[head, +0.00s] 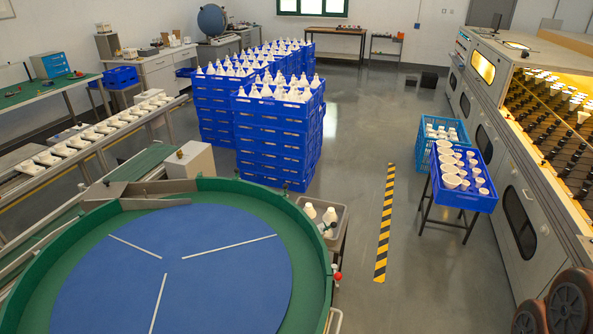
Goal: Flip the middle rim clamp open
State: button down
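My gripper is not in view. I cannot make out a middle rim clamp anywhere in the head view. A large round table with a green rim (322,222) and a blue disc (215,275) fills the lower left. The disc carries three thin white strips and is otherwise bare. A small red knob (338,276) sits just outside the rim on the right side. The near part of the round table is cut off by the picture's bottom edge.
Stacked blue crates (270,150) of white bulbs stand behind the table. A grey bin (343,213) is close to its rim. Right are a blue crate of white cups (483,202) on a stand and a long machine (535,205). The floor around the striped strip (384,225) is clear.

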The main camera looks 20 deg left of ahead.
aim_at(285, 185)
jog(key=i, duration=1.7)
jog(key=u, duration=3.5)
